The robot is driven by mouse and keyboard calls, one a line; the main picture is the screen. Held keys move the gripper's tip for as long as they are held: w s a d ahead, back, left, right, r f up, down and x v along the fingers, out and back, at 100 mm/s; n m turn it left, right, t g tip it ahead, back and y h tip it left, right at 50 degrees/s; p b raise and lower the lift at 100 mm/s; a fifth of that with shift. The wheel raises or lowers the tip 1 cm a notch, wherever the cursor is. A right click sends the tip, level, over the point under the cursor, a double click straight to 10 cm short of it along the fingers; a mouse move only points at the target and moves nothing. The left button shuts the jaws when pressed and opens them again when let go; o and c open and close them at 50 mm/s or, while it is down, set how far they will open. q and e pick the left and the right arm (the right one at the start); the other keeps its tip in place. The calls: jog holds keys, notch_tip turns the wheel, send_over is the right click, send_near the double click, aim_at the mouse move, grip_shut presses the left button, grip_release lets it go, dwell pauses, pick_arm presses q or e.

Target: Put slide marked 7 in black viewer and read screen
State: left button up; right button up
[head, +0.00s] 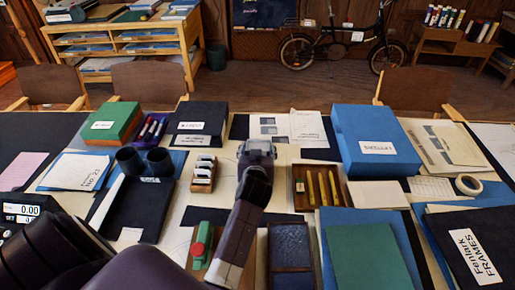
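My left gripper (257,150) is over the middle of the table, its fingers pointing away from me. Whether it is open or shut, or holds anything, I cannot tell. Several white-framed slides (205,167) stand in a small wooden rack to its left. Their marks are too small to read, so I cannot pick out a 7. At the left edge a black instrument has a lit screen (20,212), which seems to read 0.00 with SET 0 below. My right gripper is not in view.
A green and orange box (112,122), a black box (200,118) and a large blue box (375,140) stand toward the back. A tray of yellow sticks (318,187) lies right of the gripper. A red and green object (201,240) is near my arm. Folders crowd the right.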

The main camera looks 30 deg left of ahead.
pick_arm(q)
notch_tip(320, 180, up, 10)
dwell(0.6)
dwell(0.6)
